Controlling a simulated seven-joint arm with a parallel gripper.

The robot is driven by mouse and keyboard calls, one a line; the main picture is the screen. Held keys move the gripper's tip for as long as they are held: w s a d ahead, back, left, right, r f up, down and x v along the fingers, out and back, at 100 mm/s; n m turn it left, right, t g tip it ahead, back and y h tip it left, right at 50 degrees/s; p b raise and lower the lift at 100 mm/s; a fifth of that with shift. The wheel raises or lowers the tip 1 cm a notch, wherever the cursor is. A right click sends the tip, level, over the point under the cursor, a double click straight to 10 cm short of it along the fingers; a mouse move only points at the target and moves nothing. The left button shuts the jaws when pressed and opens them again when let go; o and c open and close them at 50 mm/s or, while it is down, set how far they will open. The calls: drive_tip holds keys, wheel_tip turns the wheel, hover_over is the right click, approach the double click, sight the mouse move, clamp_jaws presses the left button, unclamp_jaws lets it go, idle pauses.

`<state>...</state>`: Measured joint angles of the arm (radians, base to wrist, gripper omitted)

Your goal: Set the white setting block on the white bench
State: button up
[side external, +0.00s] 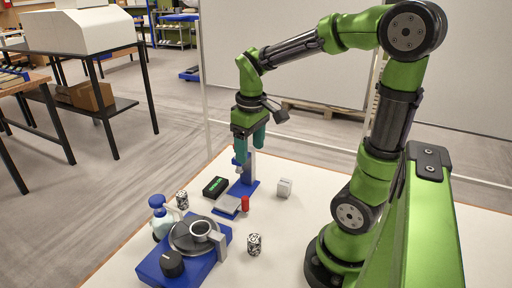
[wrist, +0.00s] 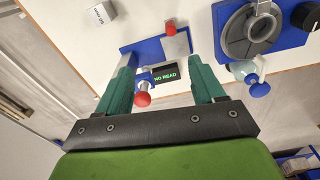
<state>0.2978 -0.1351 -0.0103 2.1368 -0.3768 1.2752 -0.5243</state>
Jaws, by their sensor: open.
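The white setting block (side external: 284,187) stands on the white bench (side external: 310,215), right of a blue gauge stand (side external: 243,187). In the wrist view the block (wrist: 100,13) is at the top left, with small dark lettering on it. My gripper (side external: 250,148) has teal fingers and is above the bench at the gauge stand, left of the block and apart from it. In the wrist view my gripper (wrist: 163,72) is open. The stand's red ball tip (wrist: 141,99) and a black display (wrist: 166,76) reading "NO READ" show between the fingers; I cannot tell whether anything touches.
A blue machine (side external: 160,266) with a round grey plate and black knob stands at the front left. A spray bottle (side external: 159,220), two patterned cylinders (side external: 254,245) (side external: 182,199) and a red knob (side external: 245,203) are nearby. The bench around the block is clear.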

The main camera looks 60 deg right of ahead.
drive_tip(key=s+a+r+m+t+y, duration=0.1)
drive_tip(key=s+a+r+t, duration=0.1)
drive_tip(key=a, duration=0.4)
drive_tip(key=s+a+r+m+t+y, duration=0.1)
drive_tip(key=s+a+r+t, duration=0.1)
drive_tip(key=a, duration=0.4)
drive_tip(key=r+t, duration=0.1)
drive_tip(key=t, duration=0.1)
drive_tip(key=shift+a+m+t, duration=0.25)
drive_tip(key=shift+m+t, duration=0.05)
drive_tip(key=shift+t, duration=0.1)
drive_tip(key=shift+r, duration=0.1)
drive_tip(key=shift+o, duration=0.5)
drive_tip(key=shift+o, duration=1.2)
drive_tip(key=shift+w, duration=0.1)
drive_tip(key=shift+o, duration=1.3)
drive_tip(key=r+g, duration=0.1)
drive_tip(key=w+r+n, duration=0.1)
drive_tip(key=r+n+g, duration=0.1)
drive_tip(key=r, duration=0.1)
drive_tip(key=shift+w+r+g+h, duration=0.1)
drive_tip(key=shift+w+g+h, duration=0.15)
drive_tip(key=shift+g+h, duration=0.05)
drive_tip(key=s+r+n+g+h, duration=0.1)
drive_tip(key=s+r+n+g, duration=0.1)
drive_tip(key=s+r+g, duration=0.35)
wheel_tip(320, 180, down, 8)
drive_tip(key=shift+w+d+t, duration=0.15)
drive_tip(key=shift+w+t, duration=0.3)
